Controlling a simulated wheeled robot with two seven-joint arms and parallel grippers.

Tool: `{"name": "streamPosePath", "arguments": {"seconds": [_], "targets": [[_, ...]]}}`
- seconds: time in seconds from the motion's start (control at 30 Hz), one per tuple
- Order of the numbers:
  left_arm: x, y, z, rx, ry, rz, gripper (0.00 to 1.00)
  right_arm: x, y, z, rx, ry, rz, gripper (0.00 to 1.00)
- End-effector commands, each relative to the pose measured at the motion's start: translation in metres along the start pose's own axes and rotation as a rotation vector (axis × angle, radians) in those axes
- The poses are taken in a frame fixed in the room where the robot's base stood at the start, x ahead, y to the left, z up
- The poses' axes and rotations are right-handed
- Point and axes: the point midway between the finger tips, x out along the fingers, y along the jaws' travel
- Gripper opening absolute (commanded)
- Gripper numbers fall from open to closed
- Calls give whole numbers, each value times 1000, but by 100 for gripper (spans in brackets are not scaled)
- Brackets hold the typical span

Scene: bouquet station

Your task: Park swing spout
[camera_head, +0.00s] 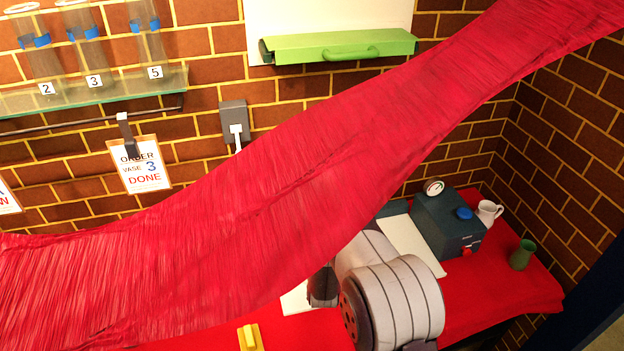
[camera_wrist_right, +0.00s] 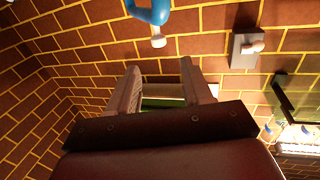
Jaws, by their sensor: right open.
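In the right wrist view, a blue curved piece (camera_wrist_right: 148,10) with a pale tip hangs at the top edge and is cut off by it; it may be the swing spout. My right gripper (camera_wrist_right: 160,66) is open, with its two fingers apart and nothing seen held between them. The blue piece appears above the fingertips in that picture, with no visible contact. No spout shows in the head view, where a broad red cloth hides the middle. My left gripper is not in view.
The red cloth (camera_head: 230,220) spans the head view. A glass shelf (camera_head: 110,90) holds numbered vases at upper left. A green handled flap (camera_head: 340,46) is at the top. A dark box (camera_head: 448,222), white mug (camera_head: 488,212) and green cup (camera_head: 522,255) stand on the red-covered counter (camera_head: 500,290).

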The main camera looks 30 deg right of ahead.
Motion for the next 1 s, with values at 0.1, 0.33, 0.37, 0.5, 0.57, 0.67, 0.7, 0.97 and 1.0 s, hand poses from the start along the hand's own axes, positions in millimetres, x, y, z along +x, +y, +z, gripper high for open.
{"name": "streamPosePath", "arguments": {"seconds": [0.1,0.33,0.37,0.5,0.57,0.67,0.7,0.97,1.0], "targets": [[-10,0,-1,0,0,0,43,17,0,-6,1,9,1,50],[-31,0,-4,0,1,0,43,78,1,-7,1,7,1,50],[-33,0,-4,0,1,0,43,84,0,-6,1,7,1,50],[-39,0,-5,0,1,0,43,108,0,-5,-1,6,-1,50],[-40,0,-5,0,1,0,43,115,-1,-4,-1,6,-1,50],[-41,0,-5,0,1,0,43,122,0,-4,0,5,-1,50],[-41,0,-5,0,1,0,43,123,0,-3,0,5,-1,50],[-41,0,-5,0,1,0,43,124,0,-2,0,5,-1,50],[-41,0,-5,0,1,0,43,124,0,-2,0,5,-1,37]]}}
